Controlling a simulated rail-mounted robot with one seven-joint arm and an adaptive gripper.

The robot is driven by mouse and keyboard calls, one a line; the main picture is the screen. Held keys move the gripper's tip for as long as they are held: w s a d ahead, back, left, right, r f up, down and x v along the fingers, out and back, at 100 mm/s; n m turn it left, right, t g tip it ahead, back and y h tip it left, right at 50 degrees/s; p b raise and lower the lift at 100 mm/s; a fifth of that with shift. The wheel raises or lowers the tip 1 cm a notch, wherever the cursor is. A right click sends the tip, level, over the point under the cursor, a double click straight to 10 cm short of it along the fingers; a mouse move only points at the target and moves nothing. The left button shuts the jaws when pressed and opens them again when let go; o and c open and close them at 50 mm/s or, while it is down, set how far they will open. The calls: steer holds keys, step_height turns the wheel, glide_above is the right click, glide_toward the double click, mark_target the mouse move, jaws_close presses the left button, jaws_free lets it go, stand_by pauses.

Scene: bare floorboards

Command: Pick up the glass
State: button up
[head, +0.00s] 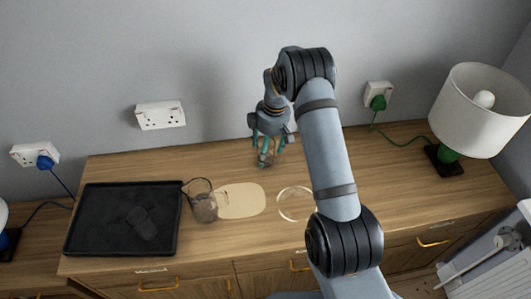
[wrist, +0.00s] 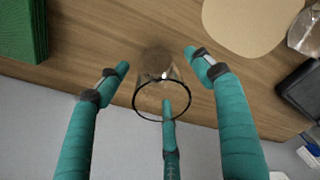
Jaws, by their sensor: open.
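The glass (wrist: 158,72) is a clear tumbler with a dark rim, standing on the wooden sideboard in the wrist view. In the head view the glass (head: 265,159) shows only partly among my fingers, near the back edge by the wall. My gripper (wrist: 164,85) has three teal fingers and is open. Two fingers stand apart on either side of the glass. The third overlaps its rim in the wrist view; I cannot tell whether it touches. In the head view my gripper (head: 268,150) points down at the glass.
A black tray (head: 90,240), a see-through vessel (head: 204,208), a pale board (head: 241,201) and a clear round dish (head: 291,205) are on the sideboard. A lamp (head: 478,110) stands right. A green ribbed object (wrist: 24,30) is near my gripper. Wall sockets (head: 160,115) are behind.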

steer(key=shift+f, duration=0.6)
steer(key=shift+c, duration=0.3)
steer(key=c, duration=1.4)
